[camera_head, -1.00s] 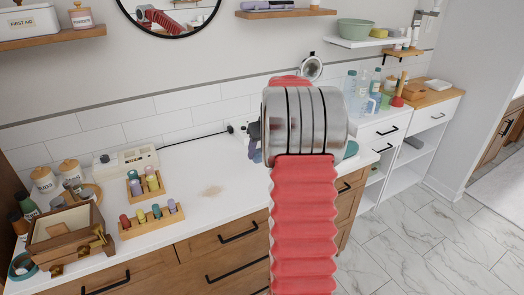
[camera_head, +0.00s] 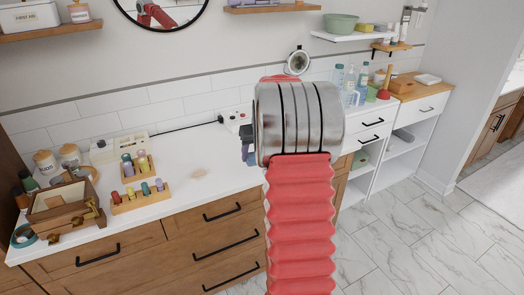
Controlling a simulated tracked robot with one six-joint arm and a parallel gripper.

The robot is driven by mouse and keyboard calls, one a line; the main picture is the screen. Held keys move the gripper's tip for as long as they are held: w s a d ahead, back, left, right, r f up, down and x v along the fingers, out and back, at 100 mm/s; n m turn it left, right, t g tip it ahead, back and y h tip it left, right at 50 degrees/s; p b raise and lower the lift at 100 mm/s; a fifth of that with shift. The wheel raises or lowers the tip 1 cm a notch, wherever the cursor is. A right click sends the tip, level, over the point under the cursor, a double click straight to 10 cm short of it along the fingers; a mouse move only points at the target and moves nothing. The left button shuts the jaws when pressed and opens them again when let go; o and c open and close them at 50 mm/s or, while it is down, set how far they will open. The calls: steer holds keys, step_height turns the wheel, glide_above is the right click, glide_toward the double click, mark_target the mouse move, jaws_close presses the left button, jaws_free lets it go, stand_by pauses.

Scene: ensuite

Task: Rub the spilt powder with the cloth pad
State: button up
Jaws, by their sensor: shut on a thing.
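The spilt powder (camera_head: 199,173) is a small pale beige patch on the white counter, left of my arm. My gripper (camera_head: 247,140) is mostly hidden behind my arm's metal joint. Only a dark part of it shows at the joint's left edge, to the right of the powder and apart from it in the picture. A small blue-grey bit of what looks like the cloth pad (camera_head: 251,158) shows just below it, held in the shut gripper. The rest of the pad and the fingertips are hidden, so I cannot tell if the pad touches the counter.
Wooden racks with coloured rolls (camera_head: 141,197) stand left of the powder. A wooden box (camera_head: 62,207) and jars are further left. A white socket box (camera_head: 236,121) with a black cable is at the wall. Counter around the powder is clear. Bottles (camera_head: 350,88) stand right of my arm.

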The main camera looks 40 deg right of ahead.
steer(key=w+a+n, duration=0.2)
steer(key=w+a, duration=0.1)
steer(key=a, duration=1.7)
steer(key=w+a+n+y, duration=0.1)
steer(key=w+a+n, duration=0.2)
steer(key=a, duration=1.8)
steer(key=shift+w+a+f+y, duration=0.2)
steer(key=shift+w+f+y, duration=0.05)
steer(key=shift+w+y, duration=0.05)
steer(key=shift+d, duration=0.1)
